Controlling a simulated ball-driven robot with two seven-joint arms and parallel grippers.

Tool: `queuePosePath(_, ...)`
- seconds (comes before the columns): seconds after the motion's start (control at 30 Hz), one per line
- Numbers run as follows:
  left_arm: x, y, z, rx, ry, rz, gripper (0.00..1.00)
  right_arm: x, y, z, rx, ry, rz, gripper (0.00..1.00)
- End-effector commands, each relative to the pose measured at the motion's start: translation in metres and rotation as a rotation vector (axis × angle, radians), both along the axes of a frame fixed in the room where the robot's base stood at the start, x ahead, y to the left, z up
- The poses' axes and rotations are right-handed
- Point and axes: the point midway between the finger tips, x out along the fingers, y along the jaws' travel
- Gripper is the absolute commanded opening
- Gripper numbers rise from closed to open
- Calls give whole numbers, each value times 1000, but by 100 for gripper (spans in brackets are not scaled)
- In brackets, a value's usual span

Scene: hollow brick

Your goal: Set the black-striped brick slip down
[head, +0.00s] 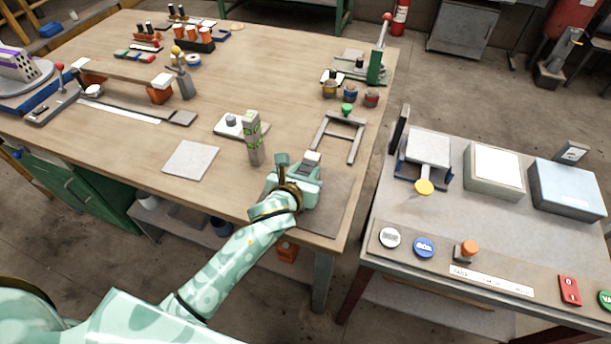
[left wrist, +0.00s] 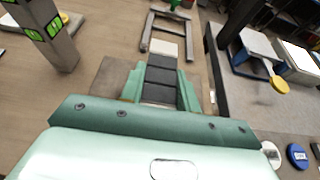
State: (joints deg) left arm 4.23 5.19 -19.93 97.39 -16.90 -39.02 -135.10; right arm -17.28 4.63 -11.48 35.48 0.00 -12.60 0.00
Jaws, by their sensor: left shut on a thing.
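My left gripper (head: 303,172) is over the front right corner of the wooden workbench, above a dark grey mat (head: 333,205). It is shut on the black-striped brick slip, whose pale end (head: 312,158) sticks out beyond the fingers. In the left wrist view the slip (left wrist: 162,76) shows dark bands and a light far end between the two green fingers (left wrist: 160,90). I cannot tell whether the slip touches the mat. My right gripper is not in view.
A grey upright post with green marks (head: 254,140) stands just left of the gripper. A grey U-shaped frame (head: 338,137) with a green knob lies beyond it. A pale square tile (head: 191,160) lies at left. A side table with buttons (head: 480,258) stands at right.

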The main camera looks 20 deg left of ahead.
Motion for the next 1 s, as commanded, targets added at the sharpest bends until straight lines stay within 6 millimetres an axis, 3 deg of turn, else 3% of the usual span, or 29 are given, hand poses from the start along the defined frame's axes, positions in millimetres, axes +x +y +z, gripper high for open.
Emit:
queuePosePath(0.4,0,0,-6,2,-4,-1,0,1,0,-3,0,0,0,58)
queuePosePath(0.43,0,0,-6,2,-3,0,40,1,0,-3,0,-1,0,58)
queuePosePath(0.5,0,0,-6,2,-3,0,53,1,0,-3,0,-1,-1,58)
queuePosePath(0.83,-1,0,-2,0,-3,-1,53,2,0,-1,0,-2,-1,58)
queuePosePath(1.0,-29,1,11,2,-2,-2,53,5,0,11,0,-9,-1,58)
